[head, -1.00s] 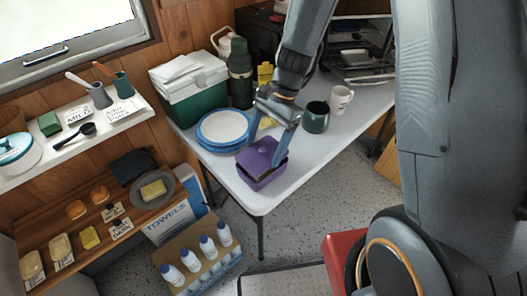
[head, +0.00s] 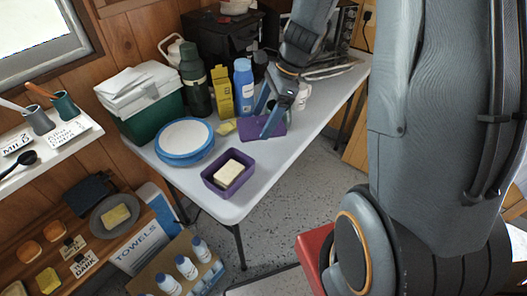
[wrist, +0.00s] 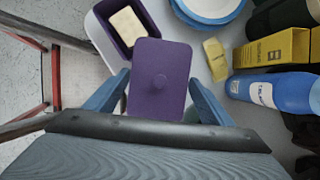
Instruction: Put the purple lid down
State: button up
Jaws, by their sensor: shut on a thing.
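The purple lid (head: 262,128) is a flat rounded rectangle with a small knob. My gripper (head: 283,122) is shut on it, to the right of and behind the open purple box. In the wrist view the lid (wrist: 158,60) lies between the two fingers (wrist: 160,98), knob towards the camera. The purple box (head: 209,181) stands open near the table's front corner with a pale block (head: 234,170) inside. The box also shows in the wrist view (wrist: 97,29), partly behind the lid. Whether the lid touches the table is unclear.
Blue-rimmed plates (head: 184,158), a small yellow block (head: 225,127), a yellow box (head: 221,95), a blue bottle (head: 243,85) and a green flask (head: 194,80) stand left of and behind the lid. A dark green mug is partly hidden behind my gripper. The white table (head: 283,165) is bare right of the box.

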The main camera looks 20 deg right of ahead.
jog(key=shift+w+d+f+m, duration=0.2)
jog(key=shift+d+f+m, duration=0.3)
jog(key=shift+d+f, duration=0.3)
notch_tip(320, 180, down, 4)
jog(key=shift+d, duration=0.1)
jog(key=shift+f, duration=2.45)
jog(key=shift+f, duration=0.15)
jog(key=o, duration=1)
